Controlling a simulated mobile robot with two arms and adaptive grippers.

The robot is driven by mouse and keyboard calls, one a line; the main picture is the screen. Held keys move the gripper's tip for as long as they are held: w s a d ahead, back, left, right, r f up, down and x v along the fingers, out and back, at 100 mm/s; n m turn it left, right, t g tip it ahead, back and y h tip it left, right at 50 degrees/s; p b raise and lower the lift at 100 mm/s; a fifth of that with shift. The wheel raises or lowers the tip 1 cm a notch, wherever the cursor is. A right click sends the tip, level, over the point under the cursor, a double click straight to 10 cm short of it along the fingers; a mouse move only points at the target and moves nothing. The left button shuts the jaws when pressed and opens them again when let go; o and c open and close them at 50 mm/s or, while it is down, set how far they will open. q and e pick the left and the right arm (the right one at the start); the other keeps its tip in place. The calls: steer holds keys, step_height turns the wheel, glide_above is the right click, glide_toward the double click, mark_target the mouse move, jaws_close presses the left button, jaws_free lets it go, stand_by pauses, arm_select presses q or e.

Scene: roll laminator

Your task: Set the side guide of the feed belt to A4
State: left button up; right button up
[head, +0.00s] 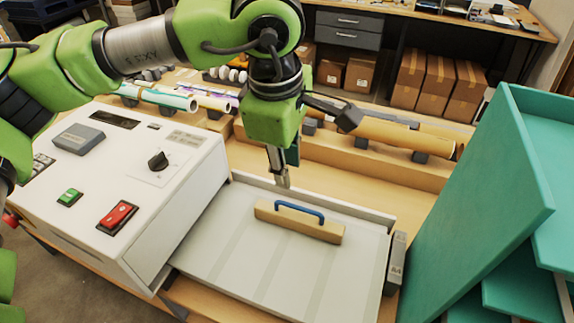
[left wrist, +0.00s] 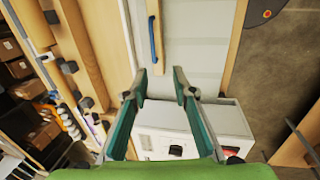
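The side guide (head: 330,232) is a wooden bar with a blue handle (head: 300,209) on top. It lies across the pale feed belt (head: 235,265), near the belt's back part. A grey block (head: 396,262) with an A4 mark stands at the belt's right edge. My left gripper (head: 283,178) points down above the belt, just behind the handle in the head view. In the left wrist view its two fingers (left wrist: 159,82) are apart with nothing between them, and the guide's handle (left wrist: 152,42) lies beyond the tips. My right gripper is not in view.
The white laminator housing (head: 140,180) with a black knob, a green switch and a red switch stands left of the belt. Teal shelving (head: 475,190) rises close on the right. Rolls (head: 380,135) lie on wooden racks behind. The belt's front part is clear.

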arm_select(q)
steer(key=shift+r, duration=0.15)
step_height(320, 180, up, 12)
steer(key=s, duration=0.2)
steer(key=shift+a+f, duration=0.25)
steer(key=shift+a, duration=0.15)
steer(key=shift+s, duration=0.1)
steer(key=b, duration=0.5)
glide_toward(293, 205)
steer(key=f+p, duration=0.1)
steer(key=f, duration=0.1)
steer(key=f+p, duration=0.1)
steer(key=f, duration=0.1)
steer(key=w+f+p, duration=0.1)
steer(key=f, duration=0.1)
steer(key=shift+d, duration=0.2)
steer(key=shift+w+f, duration=0.1)
steer(key=shift+f, duration=0.75)
jaws_close()
